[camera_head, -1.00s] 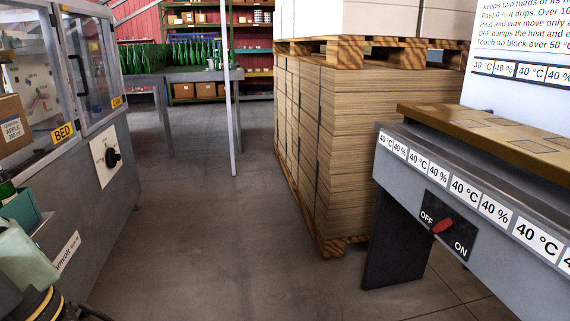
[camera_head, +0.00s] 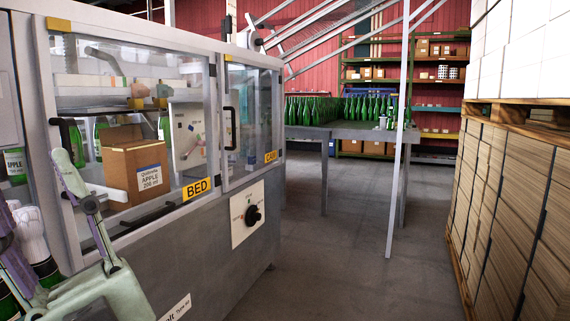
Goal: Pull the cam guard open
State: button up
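The cam guard (camera_head: 250,118) is a clear, grey-framed door on the far part of the machine's front, with a yellow CAM label (camera_head: 271,156) at its lower right. It looks closed. Its black upright handle (camera_head: 230,128) is on the left side of the door. My gripper (camera_head: 32,185) is at the lower left, in front of the neighbouring bed guard (camera_head: 140,115) and well left of the cam handle. Its fingers are apart, with nothing seen held between them. The far finger is partly cut off by the picture's edge.
A black rotary knob (camera_head: 253,215) sits below the cam guard. A carton (camera_head: 137,165) and green bottles show behind the bed guard. A thin white post (camera_head: 399,130) and a table of bottles (camera_head: 345,130) stand beyond. Stacked pallets (camera_head: 510,190) are at right, with clear floor between.

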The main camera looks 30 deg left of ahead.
aim_at(222, 58)
jog(key=i+u, duration=0.15)
jog(key=i, duration=0.6)
jog(key=i+l+u, duration=0.15)
jog(key=i, duration=0.55)
jog(key=i+u, duration=0.3)
jog(key=i, duration=0.35)
jog(key=i+l+u, duration=0.1)
jog(key=i+u, duration=0.15)
jog(key=i, duration=0.4)
